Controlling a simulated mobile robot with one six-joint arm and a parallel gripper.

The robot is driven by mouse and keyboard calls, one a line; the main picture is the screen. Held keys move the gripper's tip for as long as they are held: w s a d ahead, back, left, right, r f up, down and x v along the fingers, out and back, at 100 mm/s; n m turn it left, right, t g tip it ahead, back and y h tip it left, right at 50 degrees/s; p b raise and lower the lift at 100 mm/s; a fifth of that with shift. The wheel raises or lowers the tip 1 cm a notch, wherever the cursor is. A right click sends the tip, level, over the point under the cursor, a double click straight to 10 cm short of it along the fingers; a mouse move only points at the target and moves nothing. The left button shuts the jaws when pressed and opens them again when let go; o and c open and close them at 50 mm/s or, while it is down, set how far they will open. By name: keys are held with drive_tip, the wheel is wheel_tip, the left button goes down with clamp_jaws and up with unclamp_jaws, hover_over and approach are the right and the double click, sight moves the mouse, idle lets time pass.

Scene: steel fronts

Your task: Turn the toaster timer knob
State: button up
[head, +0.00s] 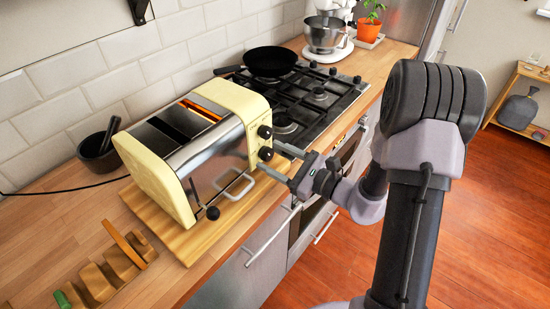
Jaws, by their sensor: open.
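The toaster (217,155) is cream with shiny steel sides, and stands on a wooden board on the counter. Two round black knobs sit on its right end: an upper knob (264,131) and a lower knob (265,153). I cannot tell from markings which one is the timer. My gripper (268,157) comes in from the right with its two fingers apart, one on each side of the lower knob. Whether the fingers touch the knob is not clear.
A gas hob (318,97) with a black pan (270,61) lies behind the toaster. A mortar (99,150) stands at left, and a wooden block rack (110,275) in front. A stand mixer (326,35) is at the back. The floor at right is clear.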

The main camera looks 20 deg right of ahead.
clamp_jaws()
idle(1.2)
unclamp_jaws()
drive_tip(key=shift+d, duration=0.1)
drive_tip(key=p+v, duration=0.3)
drive_tip(key=v, duration=1.4)
drive_tip(key=shift+s, duration=0.25)
